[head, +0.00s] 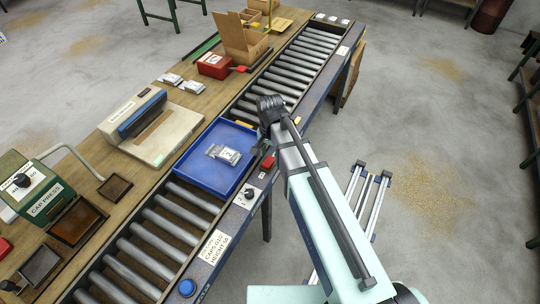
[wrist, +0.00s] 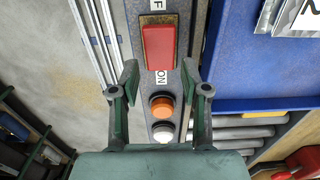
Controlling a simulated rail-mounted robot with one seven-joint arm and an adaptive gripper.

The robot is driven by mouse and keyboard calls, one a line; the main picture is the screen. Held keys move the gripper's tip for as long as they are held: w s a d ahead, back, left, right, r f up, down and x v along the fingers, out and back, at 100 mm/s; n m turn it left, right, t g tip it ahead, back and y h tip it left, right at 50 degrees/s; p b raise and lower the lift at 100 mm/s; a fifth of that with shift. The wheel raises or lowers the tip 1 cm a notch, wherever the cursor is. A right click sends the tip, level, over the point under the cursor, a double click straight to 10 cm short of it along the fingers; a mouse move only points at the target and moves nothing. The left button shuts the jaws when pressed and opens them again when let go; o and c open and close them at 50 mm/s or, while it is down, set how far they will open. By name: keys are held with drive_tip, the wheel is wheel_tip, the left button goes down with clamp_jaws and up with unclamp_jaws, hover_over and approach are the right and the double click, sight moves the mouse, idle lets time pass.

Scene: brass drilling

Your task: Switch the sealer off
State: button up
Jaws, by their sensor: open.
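A red rocker switch (wrist: 158,47) sits on the conveyor's grey side rail in the wrist view. "ON" is printed at its near end and a partly cut-off label ending in "F" at its far end. I cannot tell which end is pressed. It also shows as a small red patch in the head view (head: 268,162). My gripper (wrist: 160,72) is open and empty, its fingertips on either side of the rocker's near end; contact is unclear. A cream machine with a blue lid (head: 150,118), likely the sealer, stands on the bench in the head view.
An orange round light or button (wrist: 162,106) and a white one (wrist: 163,132) sit below the rocker. A blue tray (head: 205,180) holding packets lies on the rollers beside the rail. A black knob (head: 249,193) and blue button (head: 187,287) are farther along the rail.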

sight(270, 161)
drive_tip(key=shift+f, duration=1.35)
clamp_jaws()
drive_tip(key=shift+s+f+t+b, duration=0.2)
drive_tip(key=shift+t+b, duration=0.1)
drive_tip(key=b, duration=0.1)
drive_tip(key=t+h+b, duration=0.1)
drive_tip(key=shift+s+a+f+b, duration=0.1)
drive_tip(key=shift+s+b, duration=0.15)
drive_tip(key=shift+b, duration=0.05)
drive_tip(key=shift+s+a+t+h+b, duration=0.1)
drive_tip(key=shift+t+h+b, duration=0.3)
drive_tip(key=shift+t+b, duration=0.55)
drive_tip(key=shift+r+t+b, duration=0.25)
drive_tip(key=shift+b, duration=0.1)
drive_tip(key=shift+r, duration=0.15)
